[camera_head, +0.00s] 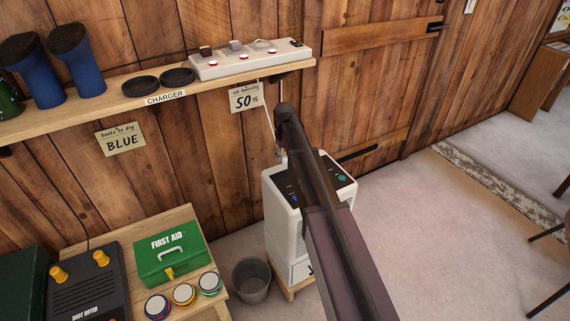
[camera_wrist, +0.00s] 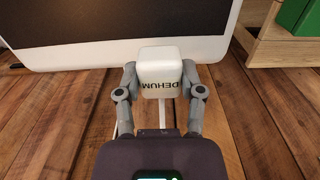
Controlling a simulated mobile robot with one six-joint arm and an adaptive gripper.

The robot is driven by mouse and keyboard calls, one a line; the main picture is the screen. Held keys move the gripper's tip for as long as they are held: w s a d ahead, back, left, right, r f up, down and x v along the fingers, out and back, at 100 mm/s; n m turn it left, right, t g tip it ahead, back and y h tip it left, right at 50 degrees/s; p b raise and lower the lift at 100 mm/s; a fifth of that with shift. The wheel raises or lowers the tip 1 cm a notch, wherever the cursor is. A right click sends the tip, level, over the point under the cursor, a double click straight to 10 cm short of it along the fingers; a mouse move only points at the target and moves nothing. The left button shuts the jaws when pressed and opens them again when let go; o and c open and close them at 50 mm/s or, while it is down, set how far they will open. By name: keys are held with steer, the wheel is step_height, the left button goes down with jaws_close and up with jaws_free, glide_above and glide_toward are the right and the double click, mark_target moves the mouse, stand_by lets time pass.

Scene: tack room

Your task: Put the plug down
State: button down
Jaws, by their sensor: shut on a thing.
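A white plug (camera_wrist: 160,72) marked DEHUM, its lettering upside down in the wrist view, sits between the two fingers of my gripper (camera_wrist: 161,82). The fingers are shut on its sides. A pale cord or stem runs from the plug toward the wrist. In the head view my arm hides the plug and most of the gripper, which is near the wall, above the dehumidifier and below the shelf's right end. The white dehumidifier (camera_head: 283,220) stands beside my arm; its white body (camera_wrist: 130,52) with a dark panel fills the top of the wrist view, beyond the plug.
A white power strip (camera_head: 250,63) with several plugs and red switches lies on the shelf (camera_head: 115,96). Two black round pads, blue boots and a humidity note are nearby. A low table (camera_head: 190,216) holds a green first aid box (camera_head: 172,252), round tins and a boot dryer (camera_head: 88,287).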

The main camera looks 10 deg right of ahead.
mark_target(285, 163)
steer(key=shift+f+b, duration=1)
steer(key=shift+f, duration=0.35)
steer(key=shift+f+b, duration=0.55)
steer(key=shift+f, duration=0.05)
steer(key=shift+c, duration=1.1)
jaws_free()
steer(key=shift+r, duration=0.2)
step_height(285, 163, up, 13)
steer(key=p, duration=1.3)
steer(key=shift+s, duration=0.15)
steer(key=s+m, duration=0.3)
steer(key=s, duration=2.6)
steer(key=shift+d+m, duration=0.15)
steer(key=shift+m, duration=0.15)
